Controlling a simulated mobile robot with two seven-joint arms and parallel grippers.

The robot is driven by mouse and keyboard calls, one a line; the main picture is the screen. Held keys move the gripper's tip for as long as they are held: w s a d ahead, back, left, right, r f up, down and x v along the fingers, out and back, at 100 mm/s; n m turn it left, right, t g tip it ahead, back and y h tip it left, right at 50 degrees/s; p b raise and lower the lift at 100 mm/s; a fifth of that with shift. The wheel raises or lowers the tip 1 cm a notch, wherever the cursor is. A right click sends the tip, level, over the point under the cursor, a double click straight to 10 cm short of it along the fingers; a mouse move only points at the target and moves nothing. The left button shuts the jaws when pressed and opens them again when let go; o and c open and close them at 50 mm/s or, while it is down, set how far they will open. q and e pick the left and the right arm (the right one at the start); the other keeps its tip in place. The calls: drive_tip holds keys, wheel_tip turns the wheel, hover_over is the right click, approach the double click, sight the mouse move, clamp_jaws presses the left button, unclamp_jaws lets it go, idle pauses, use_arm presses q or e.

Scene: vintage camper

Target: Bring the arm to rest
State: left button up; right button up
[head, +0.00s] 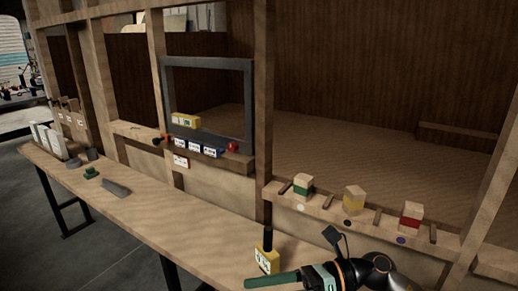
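One arm of mine comes in at the bottom right, low over the front bench (215,236). It looks like my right arm. Its gripper end (310,277) points left, with a green bar-like part at its tip. I cannot tell whether that bar is a finger or a held thing, nor whether the gripper is open or shut. A yellow block-like tool (267,262) with a black upright top stands just behind the green bar. The lower part of the arm is cut off by the picture edge. My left gripper is not in view.
A wooden ledge (328,208) holds blocks with green (303,187), yellow (353,199) and red (411,215) bands. A dark square frame (249,110) stands above a shelf with small labelled items. A grey wedge (116,190) lies on the left bench. The bench middle is clear.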

drive_tip(key=w+d+f+m+t+h+p, duration=0.1)
drive_tip(key=w+d+f+m+t+h, duration=0.15)
drive_tip(key=m+t, duration=0.85)
drive_tip(key=w+d+f+m+t+h, duration=0.1)
drive_tip(key=w+d+f+m+t, duration=0.15)
drive_tip(key=m+t, duration=0.9)
drive_tip(key=s+d+f+m+g+h, duration=0.3)
drive_tip(key=d+f+m+h, duration=0.1)
drive_tip(key=f+m, duration=0.4)
drive_tip(key=s+d+f+m+g+h, duration=0.3)
drive_tip(key=d+f+m+h, duration=0.15)
drive_tip(key=f+m, duration=0.4)
drive_tip(key=s+d+f+m+g+h+p, duration=0.1)
drive_tip(key=s+f+m+g, duration=0.4)
drive_tip(key=s, duration=0.6)
wheel_tip(320, 180, down, 4)
drive_tip(key=shift+d+r+m+h, duration=0.25)
drive_tip(key=shift+d+m+h, duration=0.7)
drive_tip(key=shift+m, duration=0.15)
